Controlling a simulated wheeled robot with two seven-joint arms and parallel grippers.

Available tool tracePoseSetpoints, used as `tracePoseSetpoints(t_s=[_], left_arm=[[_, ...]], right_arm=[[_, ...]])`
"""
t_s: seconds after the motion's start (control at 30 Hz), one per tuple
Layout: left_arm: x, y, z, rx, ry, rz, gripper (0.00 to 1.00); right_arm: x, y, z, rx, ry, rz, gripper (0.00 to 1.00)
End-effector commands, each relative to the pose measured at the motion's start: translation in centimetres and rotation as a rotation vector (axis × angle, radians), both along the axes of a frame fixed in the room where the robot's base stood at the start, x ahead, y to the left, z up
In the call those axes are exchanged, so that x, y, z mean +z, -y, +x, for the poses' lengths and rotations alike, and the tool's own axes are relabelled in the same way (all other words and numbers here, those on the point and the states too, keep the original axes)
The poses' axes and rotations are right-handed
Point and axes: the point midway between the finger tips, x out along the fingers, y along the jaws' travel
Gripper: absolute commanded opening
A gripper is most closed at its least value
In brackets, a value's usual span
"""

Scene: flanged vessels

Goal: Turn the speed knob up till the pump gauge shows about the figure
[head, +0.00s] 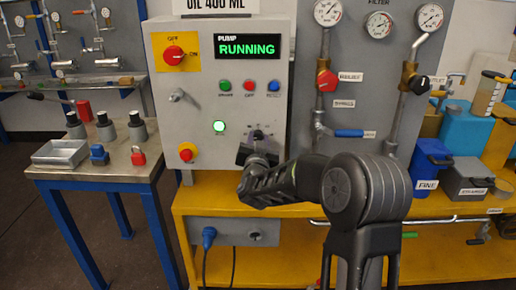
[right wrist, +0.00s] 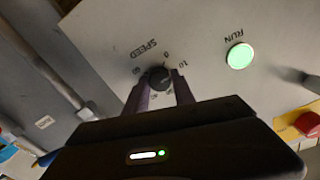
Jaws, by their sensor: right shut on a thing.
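The speed knob (right wrist: 158,76) is a small dark round knob on the grey control panel (head: 205,110), with SPEED and scale numbers around it in the right wrist view. My right gripper (right wrist: 160,88) is shut on the knob, one finger on each side. In the head view my right gripper (head: 258,150) reaches the panel's lower right and hides the knob. The knob's pointer is too small to read. The pump display (head: 248,48) reads RUNNING. Three round gauges (head: 328,12) (head: 379,24) (head: 429,17) show at the upper right; their figures are unreadable. My left gripper is out of view.
The green RUN lamp (right wrist: 239,56) is lit beside the knob. A red knob on a yellow plate (head: 174,55) and a red button (head: 186,152) are on the panel. Valves and pipes stand to the right. A small table (head: 95,172) holds several items at the left.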

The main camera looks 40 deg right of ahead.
Motion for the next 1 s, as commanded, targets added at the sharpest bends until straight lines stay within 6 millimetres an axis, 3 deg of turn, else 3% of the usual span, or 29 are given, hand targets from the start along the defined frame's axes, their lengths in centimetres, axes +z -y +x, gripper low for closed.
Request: tracePoseSetpoints(t_s=[0.27, 0.3, 0.53, 0.83, 1.0], left_arm=[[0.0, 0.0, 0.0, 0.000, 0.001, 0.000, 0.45], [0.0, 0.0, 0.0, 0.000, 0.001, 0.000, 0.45], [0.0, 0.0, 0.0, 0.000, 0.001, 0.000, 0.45], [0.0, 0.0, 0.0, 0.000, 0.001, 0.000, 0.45], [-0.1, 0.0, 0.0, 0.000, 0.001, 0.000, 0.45]], right_arm=[[0.0, 0.0, 0.0, 0.001, 0.001, 0.008, 0.00], [0.0, 0.0, 0.0, 0.001, 0.001, 0.008, 0.33], [0.0, 0.0, 0.0, 0.001, 0.002, 0.007, 0.52], [0.0, -0.1, -0.1, 0.001, 0.001, 0.007, 0.52], [0.0, -1.0, -1.3, 0.002, 0.003, 0.008, 0.52]])
